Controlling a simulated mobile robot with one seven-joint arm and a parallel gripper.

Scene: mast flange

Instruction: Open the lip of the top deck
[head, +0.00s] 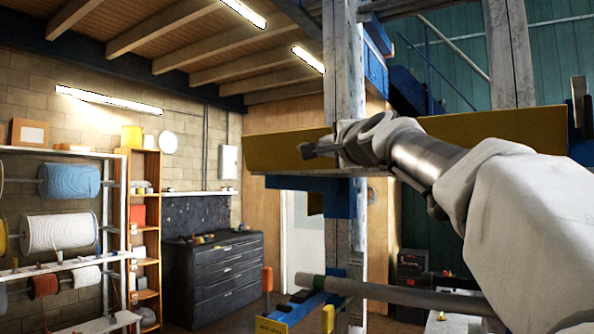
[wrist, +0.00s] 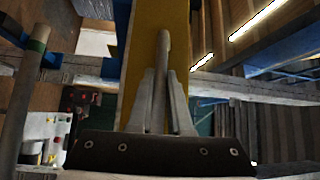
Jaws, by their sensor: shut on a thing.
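The lip of the top deck is a long yellow board (head: 285,150) running across the grey post in the head view. It stands roughly on edge, its broad face showing. The wrist view shows it as a yellow strip (wrist: 146,40) behind my fingers. My gripper (head: 318,148) reaches in from the right in front of the lip. In the wrist view my gripper (wrist: 161,100) is shut on a slim grey bar (wrist: 163,48), seemingly the lip's handle. How the bar joins the lip is hidden.
A grey post (head: 345,225) rises close behind my gripper. A blue bracket (head: 318,190) sits under the deck. A grey roller bar (head: 400,293) crosses below. Spool shelves (head: 60,230) and a dark drawer cabinet (head: 215,275) stand at the left.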

